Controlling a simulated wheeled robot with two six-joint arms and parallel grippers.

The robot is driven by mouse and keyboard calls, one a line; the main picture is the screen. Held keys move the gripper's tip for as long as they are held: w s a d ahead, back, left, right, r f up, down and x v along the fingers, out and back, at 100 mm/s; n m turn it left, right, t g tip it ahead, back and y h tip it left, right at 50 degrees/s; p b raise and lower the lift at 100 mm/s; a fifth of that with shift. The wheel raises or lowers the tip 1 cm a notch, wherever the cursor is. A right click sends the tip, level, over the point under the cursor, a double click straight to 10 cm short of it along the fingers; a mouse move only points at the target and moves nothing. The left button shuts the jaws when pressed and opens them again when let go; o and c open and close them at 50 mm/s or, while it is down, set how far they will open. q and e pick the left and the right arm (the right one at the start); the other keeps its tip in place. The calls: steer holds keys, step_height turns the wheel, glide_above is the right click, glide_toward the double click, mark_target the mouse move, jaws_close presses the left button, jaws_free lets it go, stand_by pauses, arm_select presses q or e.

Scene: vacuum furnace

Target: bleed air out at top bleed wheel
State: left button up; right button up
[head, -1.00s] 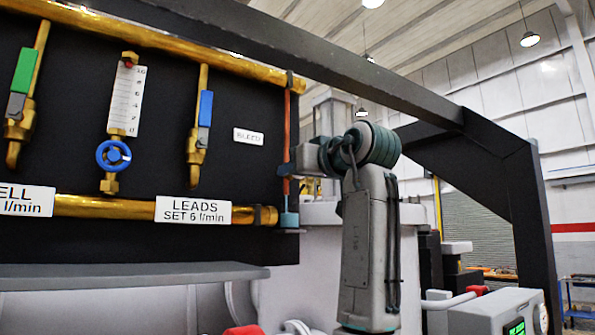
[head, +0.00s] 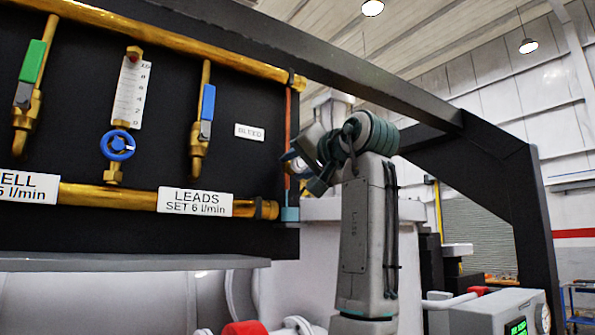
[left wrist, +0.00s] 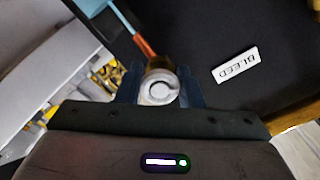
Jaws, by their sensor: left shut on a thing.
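The white BLEED label (head: 249,132) is on the black panel, just left of the bleed line; it also shows in the left wrist view (left wrist: 235,65). My left gripper (head: 291,160) is at the right edge of the panel, over the orange vertical pipe (head: 288,115). In the head view the gripper hides this wheel. My right gripper is not in view.
Green (head: 30,75) and blue (head: 208,103) valve levers and a flowmeter with a blue wheel (head: 117,146) sit left. A dark beam (head: 330,65) passes overhead. A grey ledge (head: 130,263) lies below.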

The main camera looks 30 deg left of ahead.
arm_select(q)
steer(key=m+b, duration=0.2)
steer(key=m, duration=0.3)
steer(key=shift+m, duration=0.3)
steer(key=m+b, duration=0.1)
steer(key=m, duration=0.3)
steer(key=shift+b, duration=0.35)
steer(key=shift+m+b, duration=0.35)
steer(key=shift+m, duration=0.55)
steer(key=o, duration=1)
steer(key=shift+m, duration=0.3)
steer(key=shift+d, duration=0.1)
